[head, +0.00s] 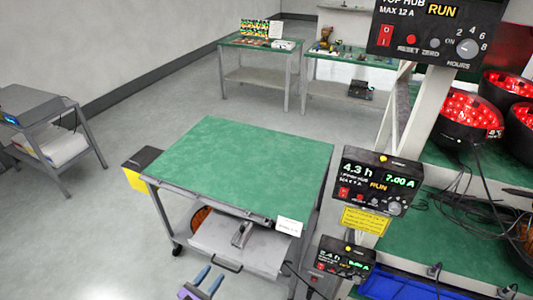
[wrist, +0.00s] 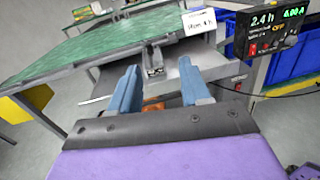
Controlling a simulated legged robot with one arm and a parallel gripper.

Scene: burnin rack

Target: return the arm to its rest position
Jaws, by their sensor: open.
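My gripper (head: 204,280) shows at the bottom of the head view, with two blue fingers apart and nothing between them. In the wrist view my gripper (wrist: 160,92) points toward the cart's drawer, fingers spread and empty. The green-topped cart (head: 245,165) stands in front of me. Its drawer (head: 230,243) is pulled out below the top, and a small grey metal part (head: 241,234) lies in it. The same part (wrist: 153,60) shows beyond the fingers in the wrist view. The rest of my arm is out of the head view.
A rack on the right holds control boxes (head: 375,182), (head: 345,258), red-lit lamps (head: 470,115), loose cables and a blue bin (head: 405,284). A yellow-and-black box (head: 143,166) hangs on the cart's left side. Workbenches (head: 262,42) stand behind. Open floor (head: 100,225) lies to the left.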

